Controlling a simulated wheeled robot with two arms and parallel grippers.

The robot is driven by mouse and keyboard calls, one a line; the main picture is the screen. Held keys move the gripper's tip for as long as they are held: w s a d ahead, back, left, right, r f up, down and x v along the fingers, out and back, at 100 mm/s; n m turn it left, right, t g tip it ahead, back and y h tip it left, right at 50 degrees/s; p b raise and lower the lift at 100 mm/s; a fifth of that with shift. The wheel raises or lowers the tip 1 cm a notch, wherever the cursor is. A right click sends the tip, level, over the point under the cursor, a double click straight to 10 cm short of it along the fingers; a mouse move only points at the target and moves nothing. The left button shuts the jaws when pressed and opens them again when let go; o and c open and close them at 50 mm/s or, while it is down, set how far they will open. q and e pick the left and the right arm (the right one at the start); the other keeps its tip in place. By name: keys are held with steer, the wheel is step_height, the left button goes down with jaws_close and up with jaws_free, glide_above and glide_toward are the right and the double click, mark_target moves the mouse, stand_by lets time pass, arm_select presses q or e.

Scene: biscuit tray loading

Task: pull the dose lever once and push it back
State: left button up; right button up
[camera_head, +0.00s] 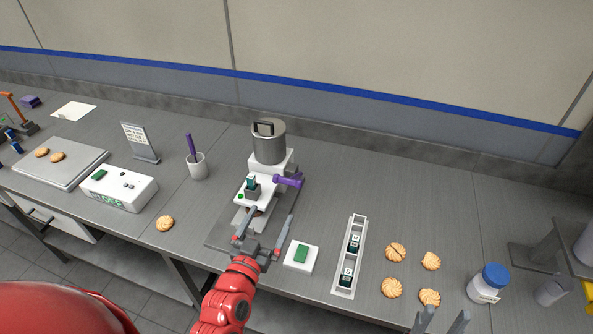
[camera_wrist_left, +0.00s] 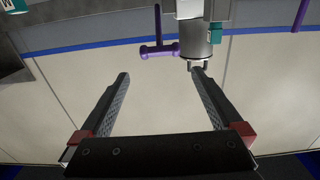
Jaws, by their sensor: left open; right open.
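The dose lever is a purple handle (camera_head: 288,181) on the right side of the white dispenser (camera_head: 284,160) with a grey metal hopper (camera_head: 268,147). In the left wrist view, which is upside down, the purple lever (camera_wrist_left: 160,49) lies beyond the fingertips, apart from them. My left gripper (camera_head: 266,229) is open and empty in front of the dispenser, nearer the table's front edge than the lever; its spread fingers also show in the left wrist view (camera_wrist_left: 160,76). My right gripper (camera_head: 440,319) is open and empty at the bottom edge, its arm out of view.
A white pad with a green top (camera_head: 299,258) and a narrow rack (camera_head: 361,236) with dark blocks lie right of my left gripper. Several biscuits (camera_head: 396,252) and a blue-lidded jar (camera_head: 488,284) are further right. A cup (camera_head: 197,168) and white box (camera_head: 130,193) stand left.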

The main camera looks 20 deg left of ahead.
arm_select(q)
steer(key=b, duration=0.5)
glide_toward(286, 183)
steer(key=w, duration=0.3)
steer(key=w+p, duration=0.1)
steer(key=w, duration=0.2)
steer(key=w+p, duration=0.1)
steer(key=w, duration=0.2)
steer(key=w+p, duration=0.1)
steer(key=w, duration=0.2)
steer(key=shift+w+d+p, duration=0.25)
steer(key=shift+w+p, duration=0.05)
steer(key=shift+w, duration=0.75)
steer(key=shift+f, duration=0.1)
jaws_close()
